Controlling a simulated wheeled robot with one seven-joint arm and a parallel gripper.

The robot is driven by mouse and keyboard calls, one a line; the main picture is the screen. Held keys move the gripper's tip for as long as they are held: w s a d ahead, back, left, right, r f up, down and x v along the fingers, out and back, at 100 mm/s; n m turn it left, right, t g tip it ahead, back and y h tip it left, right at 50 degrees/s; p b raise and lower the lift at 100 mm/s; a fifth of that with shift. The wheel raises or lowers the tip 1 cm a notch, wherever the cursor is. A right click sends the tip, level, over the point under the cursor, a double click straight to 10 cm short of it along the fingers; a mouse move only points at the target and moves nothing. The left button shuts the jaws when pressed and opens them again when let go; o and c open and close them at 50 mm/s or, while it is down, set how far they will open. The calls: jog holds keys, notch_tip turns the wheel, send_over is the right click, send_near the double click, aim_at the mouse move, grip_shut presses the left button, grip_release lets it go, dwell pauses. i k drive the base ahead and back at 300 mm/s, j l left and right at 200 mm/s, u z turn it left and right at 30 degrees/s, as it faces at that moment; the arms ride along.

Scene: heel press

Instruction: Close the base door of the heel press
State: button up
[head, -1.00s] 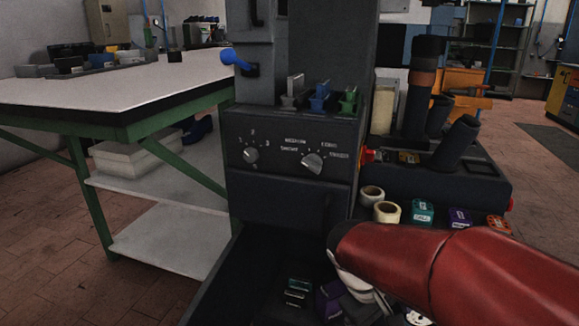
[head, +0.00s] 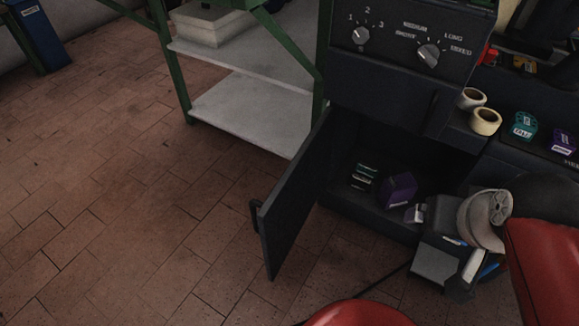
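The heel press (head: 400,105) is a dark cabinet with two dials on its front. Its base door (head: 293,200) is a dark panel standing wide open, swung out to the left over the floor. A handle (head: 257,216) shows on the door's left edge. The open base compartment (head: 345,165) holds small green boxes (head: 364,176) and a purple box (head: 398,189). My gripper (head: 445,262) is at the lower right, in front of the compartment's right side, well apart from the door.
A green-framed workbench with a lower shelf (head: 248,112) stands behind and left of the door. Tape rolls (head: 484,121) and small boxes (head: 524,126) sit on a ledge at the right. The tiled floor (head: 130,210) left of the door is clear. A blue bin (head: 40,35) stands far left.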

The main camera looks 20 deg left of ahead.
aim_at(279, 220)
jog(key=j+z, duration=0.1)
jog(key=j, duration=0.4)
jog(key=j+z, duration=0.15)
jog(key=j, duration=0.4)
jog(key=k+j+z, duration=0.1)
jog(key=j, duration=0.4)
jog(key=k+j+z, duration=0.15)
jog(key=j, duration=0.35)
